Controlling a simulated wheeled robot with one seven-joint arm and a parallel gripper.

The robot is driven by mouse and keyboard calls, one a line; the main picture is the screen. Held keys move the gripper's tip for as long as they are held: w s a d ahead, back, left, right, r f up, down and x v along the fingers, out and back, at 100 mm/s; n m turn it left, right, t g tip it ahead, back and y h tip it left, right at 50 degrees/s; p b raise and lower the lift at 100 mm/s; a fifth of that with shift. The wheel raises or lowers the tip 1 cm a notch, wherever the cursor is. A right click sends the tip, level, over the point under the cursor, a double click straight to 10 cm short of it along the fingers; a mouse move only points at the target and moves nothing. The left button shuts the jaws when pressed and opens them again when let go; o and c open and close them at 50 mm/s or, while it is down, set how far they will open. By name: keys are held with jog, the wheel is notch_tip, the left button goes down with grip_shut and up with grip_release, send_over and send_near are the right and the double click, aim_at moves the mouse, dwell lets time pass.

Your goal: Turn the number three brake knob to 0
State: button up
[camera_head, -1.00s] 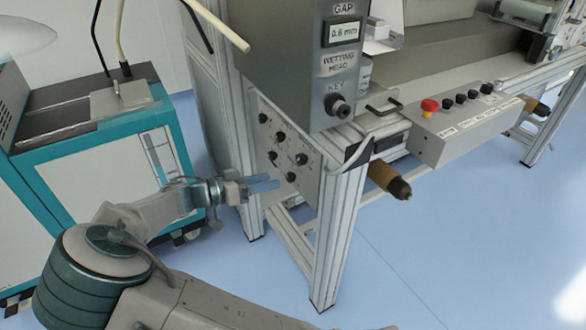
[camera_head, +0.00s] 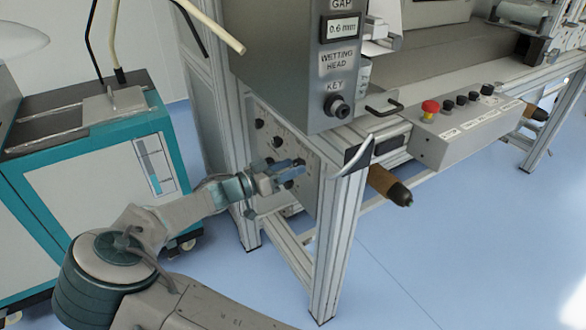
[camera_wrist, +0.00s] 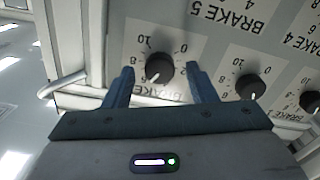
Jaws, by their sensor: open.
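My gripper (camera_head: 298,166) is open at the brake knob panel (camera_head: 310,180) on the machine's side. In the wrist view, a black round knob (camera_wrist: 158,68) sits between the two fingertips of my gripper (camera_wrist: 160,75), with gaps on both sides. Its white mark points down and left, near the 6; its dial's 0 is at upper right. The label below this knob is partly hidden by my gripper, so I cannot read its number. Two more black knobs (camera_wrist: 252,87) (camera_wrist: 310,101) are to the right, and labels BRAKE 5 and BRAKE 4 show above them.
The grey wetting head box (camera_head: 290,70) overhangs the panel. A machine frame leg (camera_head: 328,250) stands just right of it. A teal and white cabinet (camera_head: 95,195) is at the left. A control box with a red button (camera_head: 430,106) is at the right. Blue floor is clear in front.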

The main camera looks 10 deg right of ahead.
jog(key=shift+w+d, duration=0.2)
jog(key=shift+d, duration=0.5)
jog(key=c, duration=1)
jog(key=shift+n, duration=0.3)
